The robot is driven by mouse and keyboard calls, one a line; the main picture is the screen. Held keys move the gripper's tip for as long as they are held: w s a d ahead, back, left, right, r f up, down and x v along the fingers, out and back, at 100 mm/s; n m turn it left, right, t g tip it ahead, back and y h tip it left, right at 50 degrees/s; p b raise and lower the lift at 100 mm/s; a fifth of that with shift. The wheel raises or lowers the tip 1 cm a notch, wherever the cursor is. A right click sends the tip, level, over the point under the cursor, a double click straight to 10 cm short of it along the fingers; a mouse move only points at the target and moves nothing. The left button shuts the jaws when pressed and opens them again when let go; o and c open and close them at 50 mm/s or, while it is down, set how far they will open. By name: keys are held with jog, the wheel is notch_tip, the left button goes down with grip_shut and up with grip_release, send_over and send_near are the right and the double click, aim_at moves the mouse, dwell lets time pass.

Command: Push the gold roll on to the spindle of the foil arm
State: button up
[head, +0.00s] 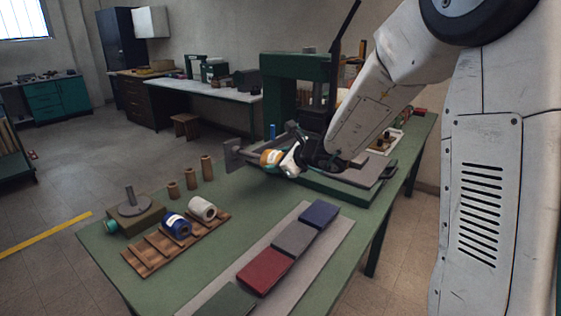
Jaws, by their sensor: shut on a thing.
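The gold roll (270,159) is held in my gripper (289,160), off the left side of the green press (292,68). Its axis runs roughly sideways, and its right part is hidden by the pale fingers shut on it. A grey plate (235,155), seemingly part of the foil arm, stands close to the left of the roll. The spindle cannot be made out, so I cannot tell whether the roll is around it or only beside it. The dark wrist behind the fingers hides part of the press.
A wooden rack (148,264) at front left holds a blue roll (177,226) and a white roll (202,208). Several brown cores (190,178) stand behind it. A grey strip (312,257) with red, grey, blue and green covers lies at front right. The green table (236,192) is clear between.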

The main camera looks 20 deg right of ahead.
aim_at(251, 153)
jog(key=shift+w+a+f, duration=0.15)
jog(key=shift+w+a, duration=0.8)
jog(key=shift+w, duration=0.5)
jog(key=shift+w+a+f, duration=0.15)
jog(key=shift+w+a, duration=0.85)
jog(key=shift+w, duration=0.4)
jog(key=shift+w+a+f, duration=0.15)
jog(key=shift+w+a, duration=0.8)
jog(key=shift+w, duration=0.5)
jog(key=o, duration=1.1)
jog(key=shift+o, duration=0.2)
jog(key=shift+s, duration=0.1)
